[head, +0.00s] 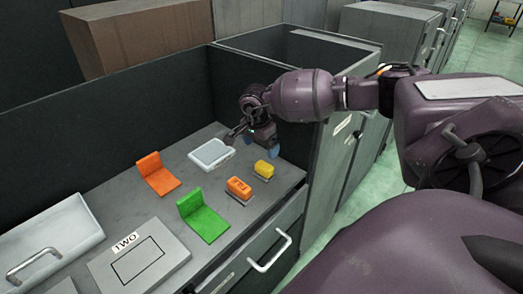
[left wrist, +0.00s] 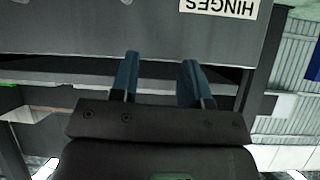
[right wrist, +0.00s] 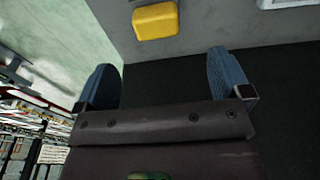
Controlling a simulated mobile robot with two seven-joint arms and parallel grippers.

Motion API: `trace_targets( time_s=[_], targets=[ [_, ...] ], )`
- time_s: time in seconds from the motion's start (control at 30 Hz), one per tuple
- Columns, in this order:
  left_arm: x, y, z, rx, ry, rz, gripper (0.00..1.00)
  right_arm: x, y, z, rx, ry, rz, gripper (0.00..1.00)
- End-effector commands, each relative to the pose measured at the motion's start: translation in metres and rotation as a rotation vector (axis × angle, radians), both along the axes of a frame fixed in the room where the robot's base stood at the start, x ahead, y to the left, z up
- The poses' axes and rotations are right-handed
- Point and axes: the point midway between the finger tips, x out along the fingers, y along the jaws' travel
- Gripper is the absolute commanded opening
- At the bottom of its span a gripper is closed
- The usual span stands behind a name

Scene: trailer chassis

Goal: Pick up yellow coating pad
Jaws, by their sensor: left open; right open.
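The yellow coating pad (head: 264,168) is a small block on a grey base on the workbench, near its right front edge. It also shows in the right wrist view (right wrist: 156,20), at the top, beyond the fingertips. My right gripper (head: 254,145) is open and empty, just behind the pad and apart from it. Its two blue fingers (right wrist: 164,78) are spread wide in the right wrist view. My left gripper (left wrist: 158,78) shows only in its own wrist view, open and empty, facing a grey panel with a HINGES label (left wrist: 220,6).
An orange pad (head: 239,187) sits left of the yellow one. A white-rimmed tray (head: 211,154), an orange bracket (head: 157,174) and a green bracket (head: 202,215) lie further left. A plate labelled TWO (head: 139,262) is at the front. Dark walls enclose the back and right.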

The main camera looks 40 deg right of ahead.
Motion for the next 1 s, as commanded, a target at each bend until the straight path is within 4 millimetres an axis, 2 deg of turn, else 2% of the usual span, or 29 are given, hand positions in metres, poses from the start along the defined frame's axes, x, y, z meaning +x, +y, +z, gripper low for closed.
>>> trace_targets(
  time_s=[0.3, 0.47, 0.8, 1.0],
  targets=[
    [-0.001, 0.0, -0.002, 0.0, 0.002, -0.001, 0.43, -0.001, -0.004, -0.045, 0.005, 0.003, -0.002, 0.96],
    [0.002, -0.001, 0.0, -0.002, -0.004, -0.001, 0.43, -0.001, -0.005, -0.055, 0.006, 0.001, -0.002, 0.96],
    [0.006, -0.002, 0.003, -0.002, -0.013, -0.004, 0.43, -0.004, -0.011, -0.097, 0.007, 0.002, -0.003, 0.96],
    [0.006, -0.002, 0.002, -0.003, -0.013, -0.003, 0.43, -0.004, -0.013, -0.103, 0.005, 0.002, -0.002, 0.96]
  ],
)
